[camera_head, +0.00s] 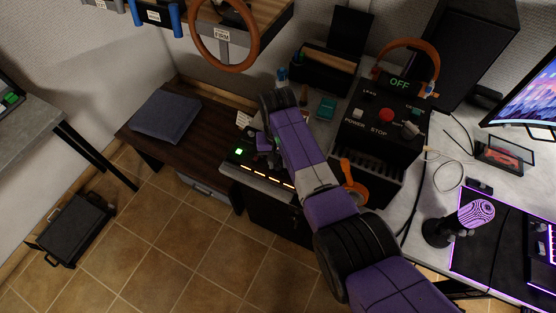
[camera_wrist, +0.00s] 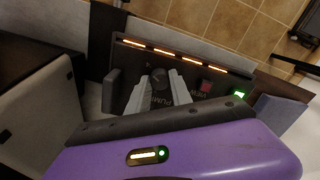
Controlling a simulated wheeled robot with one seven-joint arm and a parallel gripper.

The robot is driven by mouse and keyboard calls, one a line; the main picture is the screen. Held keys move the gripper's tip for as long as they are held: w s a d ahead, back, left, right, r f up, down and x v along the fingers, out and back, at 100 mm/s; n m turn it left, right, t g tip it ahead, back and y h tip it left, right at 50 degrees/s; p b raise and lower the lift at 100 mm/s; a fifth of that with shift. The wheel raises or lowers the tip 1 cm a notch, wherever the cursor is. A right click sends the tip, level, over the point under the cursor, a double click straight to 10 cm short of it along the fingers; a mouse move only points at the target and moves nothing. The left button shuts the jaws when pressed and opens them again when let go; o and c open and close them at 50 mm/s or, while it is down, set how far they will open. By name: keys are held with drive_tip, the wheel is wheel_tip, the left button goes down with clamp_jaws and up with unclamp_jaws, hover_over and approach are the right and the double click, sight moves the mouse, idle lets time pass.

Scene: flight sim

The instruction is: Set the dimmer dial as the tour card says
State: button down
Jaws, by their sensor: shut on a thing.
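My gripper (camera_wrist: 160,82) is shut on a dark round dial (camera_wrist: 160,74) on a black panel (camera_wrist: 118,62), one grey finger on each side of it. The lettering by the dial is partly hidden by the fingers, so I cannot tell its setting. The panel has a row of glowing orange bars, a red button (camera_wrist: 205,86) and a lit green square (camera_wrist: 239,94). In the head view the panel (camera_head: 233,166) sits at the desk's left end, and my arm hides the dial. A small white card (camera_head: 243,119) stands behind the panel; its writing is too small to read.
A black control box (camera_head: 372,137) with a red knob and an "OFF" display stands right of my arm, near an orange lever (camera_head: 353,180). A dark cushion (camera_head: 166,116) lies on the bench at left. Tiled floor is open in front.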

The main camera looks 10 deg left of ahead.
sight(278, 164)
drive_tip(key=c, duration=1.1)
unclamp_jaws()
drive_tip(key=shift+c, duration=0.2)
drive_tip(key=shift+r, duration=3.95)
drive_tip(key=shift+s+f, duration=0.1)
